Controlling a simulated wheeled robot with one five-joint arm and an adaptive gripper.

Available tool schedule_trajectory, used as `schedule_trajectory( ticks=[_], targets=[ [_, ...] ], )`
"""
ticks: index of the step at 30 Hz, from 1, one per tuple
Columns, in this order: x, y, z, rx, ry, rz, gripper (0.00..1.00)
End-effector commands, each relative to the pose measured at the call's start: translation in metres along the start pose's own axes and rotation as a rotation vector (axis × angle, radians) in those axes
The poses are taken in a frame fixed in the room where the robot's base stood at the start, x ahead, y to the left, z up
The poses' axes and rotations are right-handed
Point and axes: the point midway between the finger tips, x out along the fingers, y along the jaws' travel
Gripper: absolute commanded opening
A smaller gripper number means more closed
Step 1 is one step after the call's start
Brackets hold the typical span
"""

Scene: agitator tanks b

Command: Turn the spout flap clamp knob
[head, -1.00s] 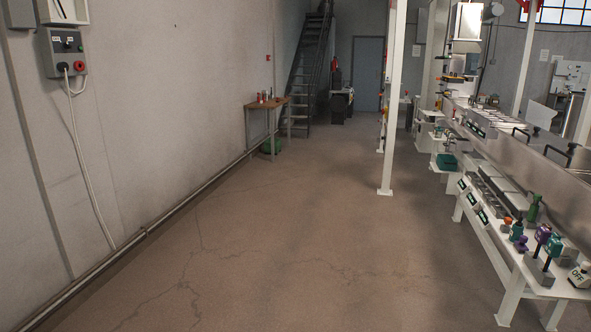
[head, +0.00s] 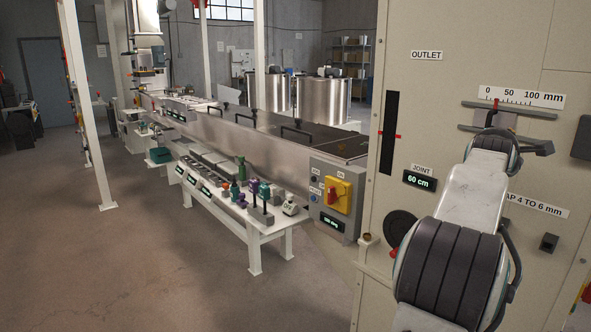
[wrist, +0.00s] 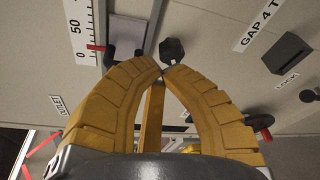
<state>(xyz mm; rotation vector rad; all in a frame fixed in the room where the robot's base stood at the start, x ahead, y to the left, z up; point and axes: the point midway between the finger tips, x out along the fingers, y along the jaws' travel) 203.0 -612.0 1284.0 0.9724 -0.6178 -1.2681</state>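A dark faceted knob (wrist: 172,50) sits just beyond my fingertips in the wrist view, beside a pale sliding plate (wrist: 129,34). No label on it shows, so I cannot be sure it is the spout flap clamp knob. My gripper (wrist: 162,72) has its two yellow fingers bent together, with tips meeting or nearly so and nothing seen between them. The tips look apart from the knob, but depth is hard to judge. In the head view my arm hides the gripper and this knob. The millimetre scale (head: 521,96) with a red pointer stands above the arm.
A black block (wrist: 288,52) near a "LOCK" label is right of the knob in the wrist view. The beige cabinet (head: 448,30) fills the head view's right side. A yellow-and-red switch (head: 337,195) and a bench (head: 255,225) stand left of it. Floor at left is clear.

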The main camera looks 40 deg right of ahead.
Motion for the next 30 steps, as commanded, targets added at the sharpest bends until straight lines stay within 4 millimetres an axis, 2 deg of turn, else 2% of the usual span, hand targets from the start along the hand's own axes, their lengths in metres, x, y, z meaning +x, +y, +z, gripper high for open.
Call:
schedule_trajectory(
  ticks=[7,18,30],
  targets=[
    [0.021,0.006,0.006,-0.001,-0.001,-0.005,0.0],
    [0.052,0.003,0.012,-0.001,-0.011,-0.007,0.0],
    [0.063,0.002,0.013,-0.001,-0.014,-0.008,0.0]
  ],
)
